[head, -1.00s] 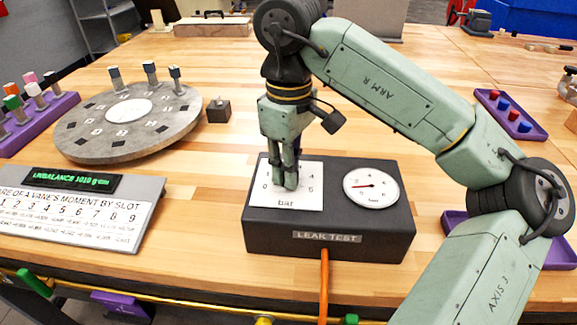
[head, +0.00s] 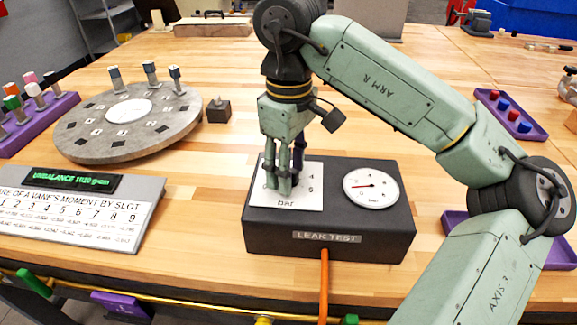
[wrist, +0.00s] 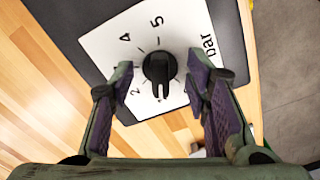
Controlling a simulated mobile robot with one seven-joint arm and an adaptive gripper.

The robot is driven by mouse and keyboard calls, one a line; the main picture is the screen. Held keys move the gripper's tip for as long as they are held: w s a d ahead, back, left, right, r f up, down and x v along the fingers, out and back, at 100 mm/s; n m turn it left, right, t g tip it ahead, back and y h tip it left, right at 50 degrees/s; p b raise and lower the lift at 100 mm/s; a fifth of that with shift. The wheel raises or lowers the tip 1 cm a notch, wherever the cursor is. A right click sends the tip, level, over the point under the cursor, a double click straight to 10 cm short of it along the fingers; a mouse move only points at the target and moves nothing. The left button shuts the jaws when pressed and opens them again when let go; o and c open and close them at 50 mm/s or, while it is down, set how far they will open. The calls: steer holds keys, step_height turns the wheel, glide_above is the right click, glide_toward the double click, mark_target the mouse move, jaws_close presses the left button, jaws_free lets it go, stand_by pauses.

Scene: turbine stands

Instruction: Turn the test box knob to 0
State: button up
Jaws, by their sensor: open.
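The leak test box (head: 365,222) is a black box with a white dial plate (head: 312,200) marked "bar". In the wrist view, the black knob (wrist: 160,66) sits on the dial plate (wrist: 185,25), and its raised bar points down the picture, near the low numbers. The 2, 4 and 5 are readable; other marks are partly hidden by the fingers. My gripper (wrist: 160,80) is open, with one purple-padded finger on each side of the knob and visible gaps to it. In the head view, my gripper (head: 284,182) points down over the dial and hides the knob.
A round gauge (head: 371,186) with a red needle pointing left is right of the dial on the box top. An orange hose (head: 324,285) leaves the box front. A grey slotted disc (head: 130,125) stands left; purple trays are at the right.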

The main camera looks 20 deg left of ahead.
steer(key=shift+r, duration=2.4)
steer(key=shift+c, duration=0.2)
